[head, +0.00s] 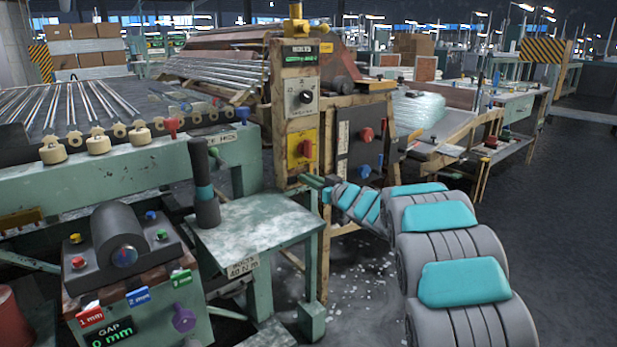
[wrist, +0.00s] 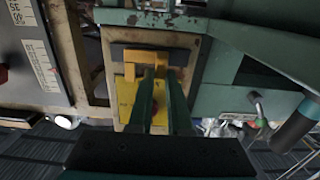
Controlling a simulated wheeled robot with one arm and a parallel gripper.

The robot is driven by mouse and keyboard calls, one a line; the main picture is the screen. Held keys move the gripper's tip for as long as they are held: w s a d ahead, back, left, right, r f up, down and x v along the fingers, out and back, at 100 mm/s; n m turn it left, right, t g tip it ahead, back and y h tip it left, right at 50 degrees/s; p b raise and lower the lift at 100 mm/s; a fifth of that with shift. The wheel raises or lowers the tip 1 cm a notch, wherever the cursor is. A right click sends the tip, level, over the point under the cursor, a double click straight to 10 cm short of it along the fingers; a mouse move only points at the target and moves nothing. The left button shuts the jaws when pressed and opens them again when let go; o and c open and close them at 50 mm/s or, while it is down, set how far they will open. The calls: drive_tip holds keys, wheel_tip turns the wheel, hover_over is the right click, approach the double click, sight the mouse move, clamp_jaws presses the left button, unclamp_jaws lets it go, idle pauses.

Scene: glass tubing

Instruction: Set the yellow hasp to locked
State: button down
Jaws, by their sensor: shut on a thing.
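The yellow hasp (wrist: 143,56) shows in the wrist view as a yellow bar across a dark strip on the worn cream post. My gripper (wrist: 155,72) has its two green fingers at the hasp, shut on its projecting part; the fingers hide some of it. In the head view my gripper (head: 309,181) reaches from the right to the lower part of the post (head: 286,120), just below a yellow plate (head: 301,147) with a red knob. The hasp is not clear there. I cannot tell whether it stands locked.
A green side table (head: 250,235) with a dark upright handle (head: 205,185) stands left of the post. A dark panel with red and blue knobs (head: 362,145) is right behind my arm. Open floor (head: 560,200) lies to the right.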

drive_tip(key=shift+d, duration=0.2)
drive_tip(key=c, duration=0.8)
unclamp_jaws()
drive_tip(key=shift+w, duration=0.1)
drive_tip(key=shift+c, duration=0.2)
drive_tip(key=v, duration=0.8)
drive_tip(key=shift+w, duration=0.1)
